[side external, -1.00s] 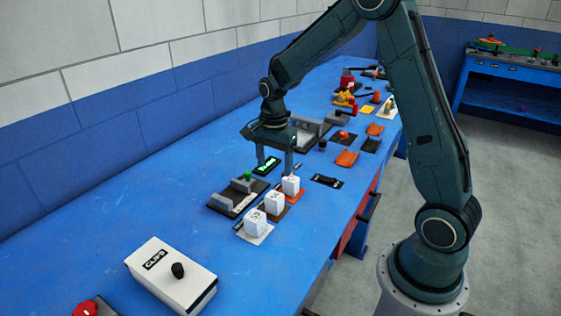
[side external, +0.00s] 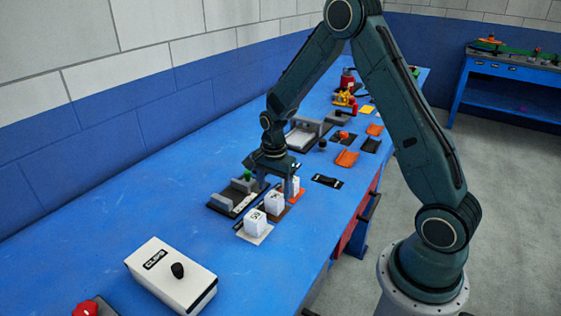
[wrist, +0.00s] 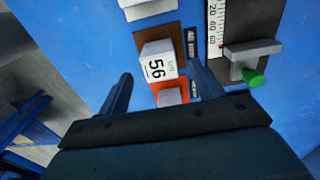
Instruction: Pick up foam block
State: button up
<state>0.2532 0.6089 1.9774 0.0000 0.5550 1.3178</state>
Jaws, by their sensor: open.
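The nearest white block (side external: 255,222) is on a white card, and the middle white block (side external: 274,203) is on a brown card. The far white block (side external: 296,185) is on an orange card, partly hidden by my gripper (side external: 277,187). My gripper is open, pointing down close to the far block. In the wrist view, the middle block (wrist: 157,62) reads "56" and lies between and beyond the fingertips; the far block (wrist: 169,97) shows nearer the palm.
A dark fixture with a ruler and green knob (side external: 247,176) stands just left of the blocks. A white box with a black knob (side external: 178,270) is at the front. A black item (side external: 327,181) lies to the right.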

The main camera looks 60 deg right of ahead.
aim_at(274, 195)
jog(key=shift+f, duration=1.8)
jog(key=shift+c, duration=0.5)
jog(key=c, duration=1)
